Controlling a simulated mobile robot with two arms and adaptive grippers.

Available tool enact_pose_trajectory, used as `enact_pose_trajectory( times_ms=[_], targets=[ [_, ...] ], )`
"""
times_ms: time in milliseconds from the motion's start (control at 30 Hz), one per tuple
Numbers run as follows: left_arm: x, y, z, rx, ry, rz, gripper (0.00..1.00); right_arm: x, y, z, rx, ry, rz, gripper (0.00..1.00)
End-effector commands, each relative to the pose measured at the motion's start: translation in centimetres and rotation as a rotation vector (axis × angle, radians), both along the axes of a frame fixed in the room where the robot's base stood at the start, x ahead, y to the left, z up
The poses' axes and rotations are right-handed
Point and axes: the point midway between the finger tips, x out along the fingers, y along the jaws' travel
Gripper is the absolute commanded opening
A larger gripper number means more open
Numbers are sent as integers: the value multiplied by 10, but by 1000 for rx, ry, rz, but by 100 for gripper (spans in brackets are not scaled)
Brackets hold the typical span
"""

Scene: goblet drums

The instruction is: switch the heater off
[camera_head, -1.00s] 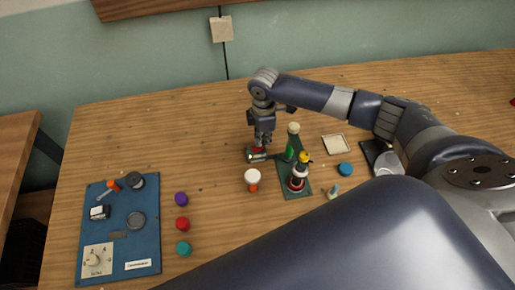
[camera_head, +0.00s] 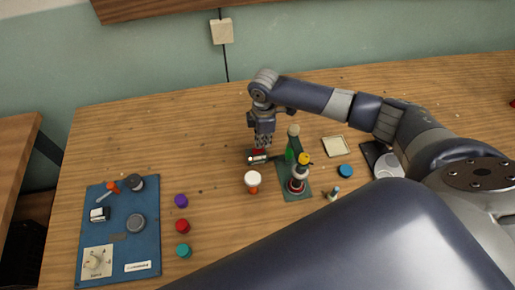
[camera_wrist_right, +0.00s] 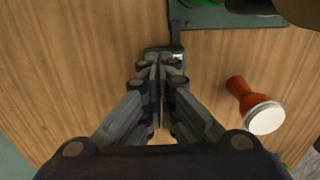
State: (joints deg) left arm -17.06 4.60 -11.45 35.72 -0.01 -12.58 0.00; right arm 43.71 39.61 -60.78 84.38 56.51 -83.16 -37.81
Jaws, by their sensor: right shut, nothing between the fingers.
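A small dark green switch box (camera_head: 257,158) with a red part on top sits on the table, left of a green base plate (camera_head: 293,192). In the right wrist view the box (camera_wrist_right: 178,55) joins the plate (camera_wrist_right: 205,17) by a dark strip. I cannot tell for sure that this is the heater, nor which way its switch is set. My right gripper (camera_head: 262,146) points down at the box from behind. Its fingers (camera_wrist_right: 160,64) are shut and empty, with tips at or just over the box, partly hiding it. My left gripper is not in view.
An orange goblet drum with a white top (camera_head: 252,180) stands close in front of the box. Bottles and a red-black item stand on the green plate. A blue panel (camera_head: 120,255) with dial and knobs lies left, near several coloured discs. The back left table is clear.

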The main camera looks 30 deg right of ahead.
Motion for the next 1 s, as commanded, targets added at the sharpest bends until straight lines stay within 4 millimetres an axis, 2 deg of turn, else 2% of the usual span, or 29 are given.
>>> enact_pose_trajectory(
  times_ms=[1000],
  targets=[
    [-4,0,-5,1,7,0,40,0,0,-10,0,0,0,0]
  ],
)
